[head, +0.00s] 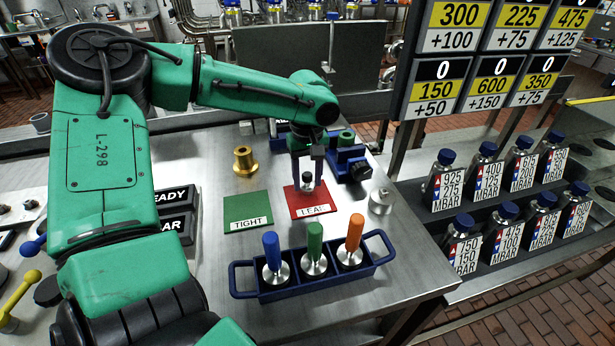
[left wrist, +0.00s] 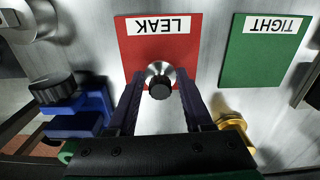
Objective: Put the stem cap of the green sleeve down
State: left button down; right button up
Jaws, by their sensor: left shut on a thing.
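My left gripper (head: 306,178) is shut on a small silver cap with a black knob (head: 307,184) over the red LEAK mat (head: 302,207). The left wrist view shows the cap (left wrist: 160,74) between the fingertips, above the lower part of the red mat (left wrist: 140,50). I cannot tell whether the cap touches the mat. The green TIGHT mat (head: 246,207) lies to its left and is bare. A green-handled piece (head: 315,243) stands upright in a blue rack (head: 270,294), between a blue one (head: 271,252) and an orange one (head: 354,240). My right gripper is out of view.
A brass flanged part (head: 245,162) stands behind the green mat. A blue fixture with a black knob (head: 361,170) is right of the gripper, and a silver cylinder (head: 381,203) stands nearby. Several blue-capped bottles (head: 487,162) fill a rack at right.

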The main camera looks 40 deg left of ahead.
aim_at(308, 174)
pick_arm(q)
jog(key=shift+c, duration=1.5)
grip_release()
notch_tip(308, 174, up, 12)
jog(key=shift+r, duration=0.15)
